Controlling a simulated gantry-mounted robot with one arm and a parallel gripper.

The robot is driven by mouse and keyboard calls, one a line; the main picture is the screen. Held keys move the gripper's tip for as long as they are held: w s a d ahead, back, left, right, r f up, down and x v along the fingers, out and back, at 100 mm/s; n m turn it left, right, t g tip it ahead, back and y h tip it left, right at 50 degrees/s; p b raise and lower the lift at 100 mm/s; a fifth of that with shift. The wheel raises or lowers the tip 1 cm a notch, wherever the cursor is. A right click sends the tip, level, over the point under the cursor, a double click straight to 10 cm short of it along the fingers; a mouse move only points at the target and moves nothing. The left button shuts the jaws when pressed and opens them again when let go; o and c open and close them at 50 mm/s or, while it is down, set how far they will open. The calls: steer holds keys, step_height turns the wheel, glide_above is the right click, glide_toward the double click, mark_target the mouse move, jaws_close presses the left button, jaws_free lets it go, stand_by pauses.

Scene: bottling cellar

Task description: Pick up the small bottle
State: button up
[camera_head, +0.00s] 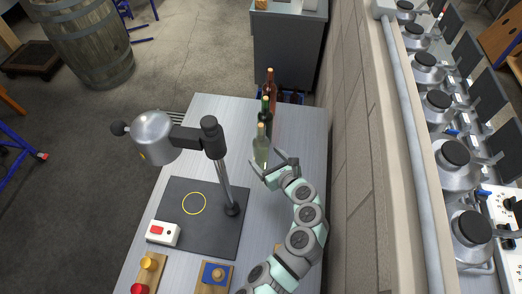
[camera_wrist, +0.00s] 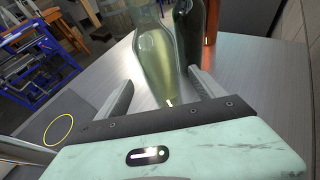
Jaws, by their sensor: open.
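Three bottles stand upright in a row near the far end of the table. The nearest is a pale clear-green bottle (camera_head: 261,148), then a dark green bottle (camera_head: 265,118), then a brown bottle (camera_head: 271,90). My gripper (camera_head: 269,167) is open just in front of the pale bottle. In the wrist view the pale bottle (camera_wrist: 158,58) stands beyond and between the open fingers (camera_wrist: 160,93), not clasped. The dark bottle (camera_wrist: 188,35) and the brown bottle (camera_wrist: 211,20) stand behind it to the right. I cannot tell which one is the small bottle.
A lamp-like device on a post (camera_head: 153,137) stands on a dark board (camera_head: 180,236) left of my gripper. A white box with a red panel (camera_head: 163,233) and small wooden button blocks (camera_head: 214,273) lie nearer. A wall (camera_head: 350,130) runs close along the table's right side.

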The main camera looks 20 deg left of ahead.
mark_target(261, 152)
steer(key=shift+w+a+f, duration=0.25)
steer(key=shift+a+f, duration=0.15)
steer(key=shift+x, duration=1.95)
steer(key=shift+w+d+f, duration=0.1)
steer(key=shift+d+f, duration=0.05)
steer(key=shift+c, duration=0.2)
jaws_close()
